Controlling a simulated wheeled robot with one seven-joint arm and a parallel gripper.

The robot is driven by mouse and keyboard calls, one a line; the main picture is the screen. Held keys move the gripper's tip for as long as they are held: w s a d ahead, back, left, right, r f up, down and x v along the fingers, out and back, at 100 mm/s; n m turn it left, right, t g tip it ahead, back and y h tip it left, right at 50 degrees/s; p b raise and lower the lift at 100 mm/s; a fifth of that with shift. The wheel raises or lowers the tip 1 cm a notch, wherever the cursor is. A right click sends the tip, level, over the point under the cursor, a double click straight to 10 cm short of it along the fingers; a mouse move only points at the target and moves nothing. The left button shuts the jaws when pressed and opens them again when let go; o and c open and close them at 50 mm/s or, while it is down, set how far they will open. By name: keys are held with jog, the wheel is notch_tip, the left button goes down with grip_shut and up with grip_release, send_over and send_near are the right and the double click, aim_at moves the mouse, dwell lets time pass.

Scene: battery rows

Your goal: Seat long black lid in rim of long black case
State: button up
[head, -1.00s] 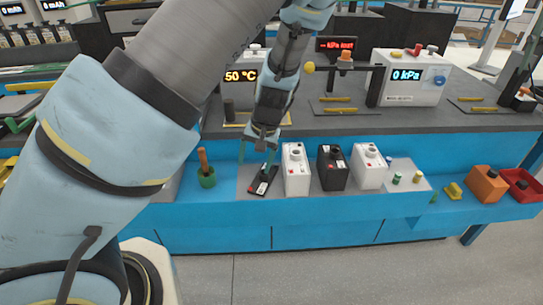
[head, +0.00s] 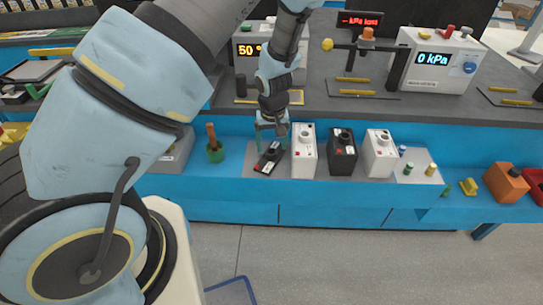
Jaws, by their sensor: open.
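A black box (head: 343,156) with a round cap stands upright between two white boxes to the right. I cannot tell whether it is the long black case, and no open rim shows.
White boxes (head: 303,153) and (head: 379,155) flank the black box; the left one is close to my gripper. Small cylinders (head: 431,169) stand on a pale tray at right. The grey bench (head: 330,108) rises behind.

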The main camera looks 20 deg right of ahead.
jog(key=shift+w+f, duration=0.1)
jog(key=shift+f, duration=1.1)
grip_shut()
